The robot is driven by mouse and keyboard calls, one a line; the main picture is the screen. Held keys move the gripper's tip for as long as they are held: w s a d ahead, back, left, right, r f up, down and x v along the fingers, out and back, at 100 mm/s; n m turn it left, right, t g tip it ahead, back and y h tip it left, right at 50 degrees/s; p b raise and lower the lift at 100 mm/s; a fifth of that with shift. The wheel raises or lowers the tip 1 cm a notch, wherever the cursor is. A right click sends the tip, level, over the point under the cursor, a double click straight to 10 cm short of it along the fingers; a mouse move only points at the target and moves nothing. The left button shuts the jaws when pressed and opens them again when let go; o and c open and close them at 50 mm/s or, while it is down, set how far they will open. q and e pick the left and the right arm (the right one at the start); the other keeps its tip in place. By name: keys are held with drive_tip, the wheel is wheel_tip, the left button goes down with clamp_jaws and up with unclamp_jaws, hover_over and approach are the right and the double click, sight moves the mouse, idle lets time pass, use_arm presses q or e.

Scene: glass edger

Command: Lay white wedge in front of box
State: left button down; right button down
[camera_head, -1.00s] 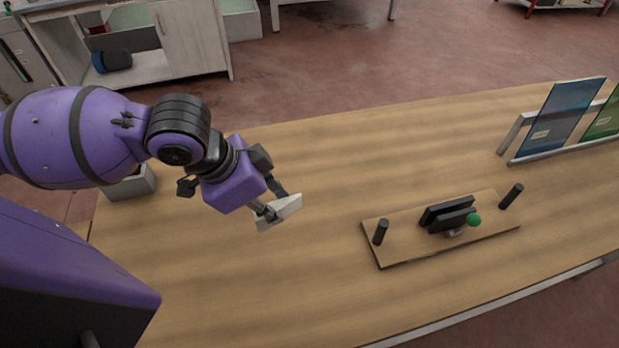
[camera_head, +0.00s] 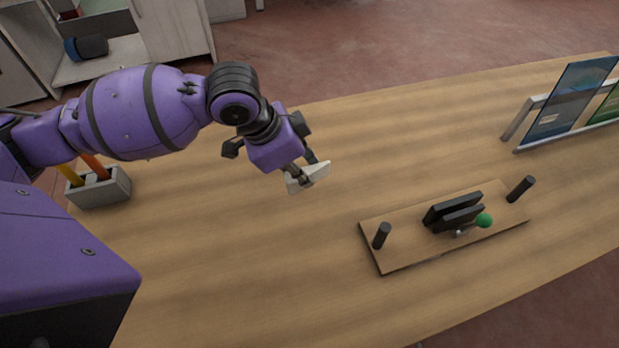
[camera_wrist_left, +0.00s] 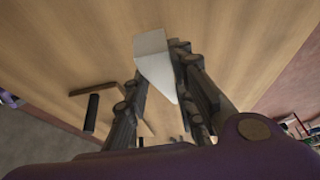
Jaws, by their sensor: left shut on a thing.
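The white wedge (camera_head: 312,178) is a pale, tapering block held above the table in the head view. My left gripper (camera_head: 305,170) is shut on it, with its fingers on either side. In the left wrist view the wedge (camera_wrist_left: 153,62) shows between the dark fingers (camera_wrist_left: 158,88) with its narrow end toward the palm. A grey open box (camera_head: 104,194) stands on the table at the left, holding a yellow and an orange thing. The wedge is well to the right of the box. My right gripper is not in view.
A wooden board (camera_head: 400,253) with black posts, a black clamp-like block (camera_head: 453,211) and a green ball (camera_head: 484,220) lies to the right. A rack with blue (camera_head: 570,98) and green panes stands at far right. The wooden table (camera_head: 240,245) is clear between box and board.

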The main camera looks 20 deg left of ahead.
use_arm(q)
drive_tip(key=shift+w+d+f, duration=0.35)
drive_tip(key=shift+w+f, duration=0.4)
drive_tip(key=shift+f, duration=0.15)
drive_tip(key=shift+w+d+f, duration=0.1)
drive_tip(key=shift+w+f, duration=0.05)
drive_tip(key=shift+f, duration=0.8)
drive_tip(key=shift+w+f, duration=0.1)
drive_tip(key=shift+f, duration=0.8)
drive_tip(key=shift+f, duration=0.15)
drive_tip(key=c, duration=1.5)
unclamp_jaws()
